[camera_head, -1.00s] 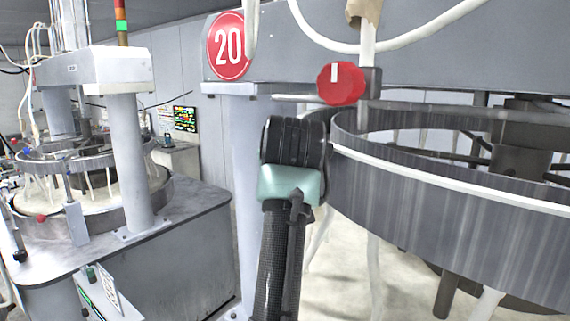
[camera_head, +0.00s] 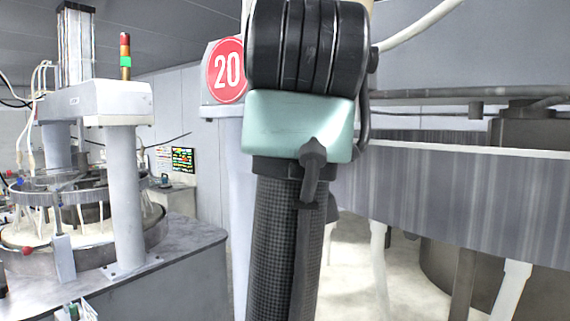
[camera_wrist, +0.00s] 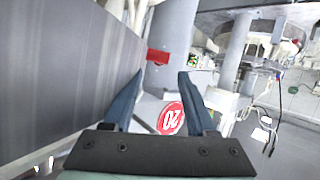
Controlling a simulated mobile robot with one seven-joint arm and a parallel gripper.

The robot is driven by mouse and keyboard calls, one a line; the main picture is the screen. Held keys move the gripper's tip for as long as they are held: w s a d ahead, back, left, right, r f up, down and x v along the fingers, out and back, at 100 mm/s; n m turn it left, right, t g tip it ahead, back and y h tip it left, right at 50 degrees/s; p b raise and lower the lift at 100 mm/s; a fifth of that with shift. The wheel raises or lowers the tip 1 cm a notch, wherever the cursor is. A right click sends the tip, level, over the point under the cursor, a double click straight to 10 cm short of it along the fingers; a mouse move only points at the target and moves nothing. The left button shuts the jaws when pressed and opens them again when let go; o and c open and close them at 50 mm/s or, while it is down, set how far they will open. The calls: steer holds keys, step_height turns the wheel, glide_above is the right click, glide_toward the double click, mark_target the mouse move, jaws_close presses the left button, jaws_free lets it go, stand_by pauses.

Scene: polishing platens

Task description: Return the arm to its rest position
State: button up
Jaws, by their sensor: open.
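My gripper (camera_wrist: 160,77) shows in the wrist view with two dark blue fingers spread apart and nothing between them. My black, carbon-textured arm stands raised in the middle of the head view. Its fingers are hidden or out of the frame there. In the wrist view the grey metal ring wall (camera_wrist: 60,75) is close on the left of the fingers. A red block-like part (camera_wrist: 157,57) appears beyond the fingertips, apart from them as far as I can tell.
The polishing machine's grey ring (camera_head: 450,195) fills the right of the head view, beside my arm. The red 20 sign (camera_head: 227,71) is left of my arm. A second machine (camera_head: 110,100) with a signal light stands at the left. A floor gap lies between the machines.

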steer(key=s+f+m+t+b, duration=0.1)
steer(key=s+f+t+b, duration=0.1)
steer(key=s+t+b, duration=0.3)
steer(key=s+f+m+t+b, duration=0.1)
steer(key=s+t+b, duration=0.4)
steer(key=s, duration=0.9)
steer(key=f+t, duration=0.1)
steer(key=t, duration=0.2)
steer(key=shift+s+a+f+t+h, duration=0.15)
steer(key=shift+s+f+t+h, duration=0.05)
steer(key=shift+f+t+h, duration=0.2)
